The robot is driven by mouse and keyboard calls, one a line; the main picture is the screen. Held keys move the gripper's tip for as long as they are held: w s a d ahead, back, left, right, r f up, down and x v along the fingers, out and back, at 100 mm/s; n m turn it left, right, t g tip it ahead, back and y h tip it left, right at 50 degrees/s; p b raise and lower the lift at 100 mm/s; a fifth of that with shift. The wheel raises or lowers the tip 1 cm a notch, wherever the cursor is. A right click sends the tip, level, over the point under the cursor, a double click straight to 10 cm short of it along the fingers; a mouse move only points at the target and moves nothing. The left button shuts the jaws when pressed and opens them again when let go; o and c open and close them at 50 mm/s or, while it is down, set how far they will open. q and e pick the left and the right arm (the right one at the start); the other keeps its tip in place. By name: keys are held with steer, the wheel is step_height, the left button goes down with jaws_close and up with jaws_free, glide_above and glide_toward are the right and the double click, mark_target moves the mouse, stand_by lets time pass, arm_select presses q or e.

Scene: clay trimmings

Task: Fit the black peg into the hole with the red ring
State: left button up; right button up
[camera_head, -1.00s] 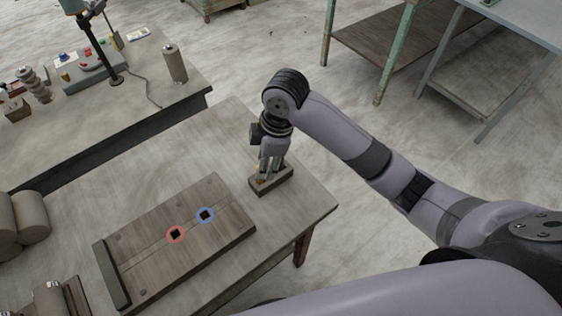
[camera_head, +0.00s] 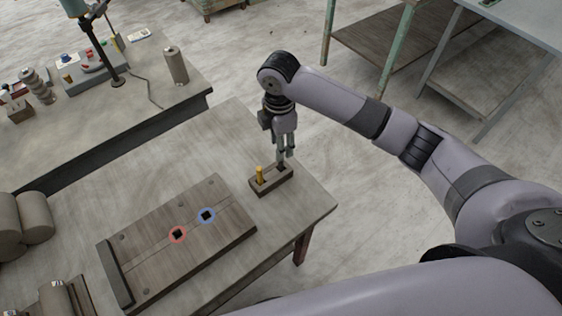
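A dark stub, seemingly the black peg (camera_head: 281,167), stands in the right end of a small wooden holder (camera_head: 271,183). A yellow peg (camera_head: 259,174) stands upright in its left end. My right gripper (camera_head: 285,158) points down just above the dark stub. Its fingers look apart; I cannot tell whether they touch the stub. A wooden board (camera_head: 150,254) lies to the left on the table. The red ring (camera_head: 177,235) surrounds a dark square hole (camera_head: 178,234) in it. My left gripper is not in view.
A blue ring (camera_head: 207,216) circles a second square hole, right of the red one. The table (camera_head: 215,150) is bare behind the board and holder. Clay rolls (camera_head: 30,217) lie at the left. A second bench (camera_head: 130,120) with tools stands behind.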

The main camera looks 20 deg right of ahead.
mark_target(281, 165)
steer(key=shift+f, duration=0.9)
steer(key=shift+f+p, duration=0.35)
steer(key=shift+f, duration=0.25)
steer(key=f, duration=0.3)
steer(key=f+p, duration=0.1)
steer(key=shift+w+d+f, duration=0.1)
steer(key=shift+d+f, duration=0.05)
steer(key=shift+d, duration=0.1)
jaws_close()
